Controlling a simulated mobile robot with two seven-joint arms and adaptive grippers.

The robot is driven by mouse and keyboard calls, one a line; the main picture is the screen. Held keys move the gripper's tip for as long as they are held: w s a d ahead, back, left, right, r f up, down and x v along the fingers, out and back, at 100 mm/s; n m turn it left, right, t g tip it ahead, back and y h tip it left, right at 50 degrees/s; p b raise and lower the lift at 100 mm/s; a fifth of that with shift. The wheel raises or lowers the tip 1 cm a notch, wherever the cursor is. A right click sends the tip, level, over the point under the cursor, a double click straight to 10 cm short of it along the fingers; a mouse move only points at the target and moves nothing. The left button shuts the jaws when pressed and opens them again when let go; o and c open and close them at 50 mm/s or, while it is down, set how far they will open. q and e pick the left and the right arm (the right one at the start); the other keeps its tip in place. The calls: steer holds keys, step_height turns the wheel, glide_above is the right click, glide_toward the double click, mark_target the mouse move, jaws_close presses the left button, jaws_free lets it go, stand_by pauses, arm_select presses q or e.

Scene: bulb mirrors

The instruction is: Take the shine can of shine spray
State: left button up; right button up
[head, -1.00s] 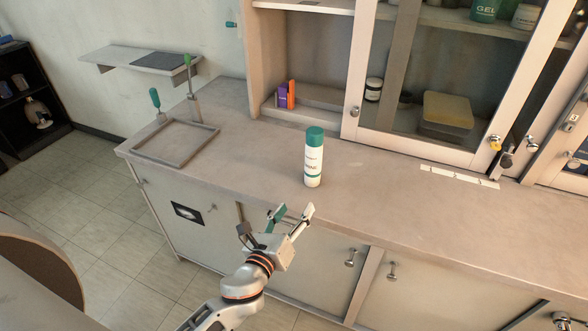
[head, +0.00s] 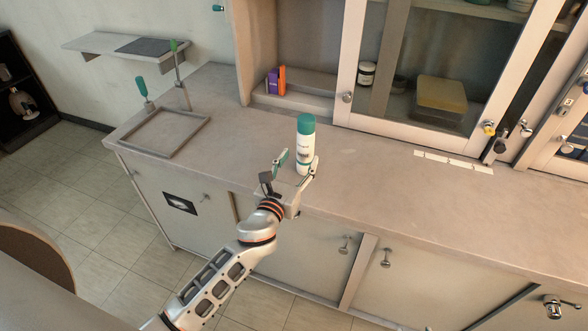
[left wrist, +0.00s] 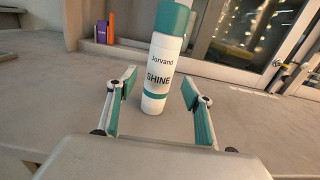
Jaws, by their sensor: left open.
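The shine spray can (head: 305,147) stands upright on the counter (head: 400,189), white with a green cap. In the left wrist view the can (left wrist: 159,66) shows the words "Jorvand" and "SHINE". My left gripper (head: 297,168) is open at the front of the can. In the left wrist view the open fingers (left wrist: 157,93) stand on either side of the lower can, with the can just beyond or between their tips. I cannot tell whether they touch it. My right gripper is not in view.
A grey rectangular frame (head: 155,151) lies on the counter at the left, with green-handled tools behind it. A cabinet (head: 345,72) with glass doors stands behind the can. Purple and orange boxes (head: 276,80) sit in its open part. White labels (head: 452,162) lie at the right.

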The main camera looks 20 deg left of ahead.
mark_target(303, 146)
arm_select(q)
steer(key=shift+w+d, duration=0.1)
steer(key=shift+w, duration=1.6)
steer(key=shift+w, duration=0.3)
steer(key=c, duration=1)
steer(key=shift+r, duration=0.15)
steer(key=shift+r+p, duration=1.1)
steer(key=shift+p, duration=0.05)
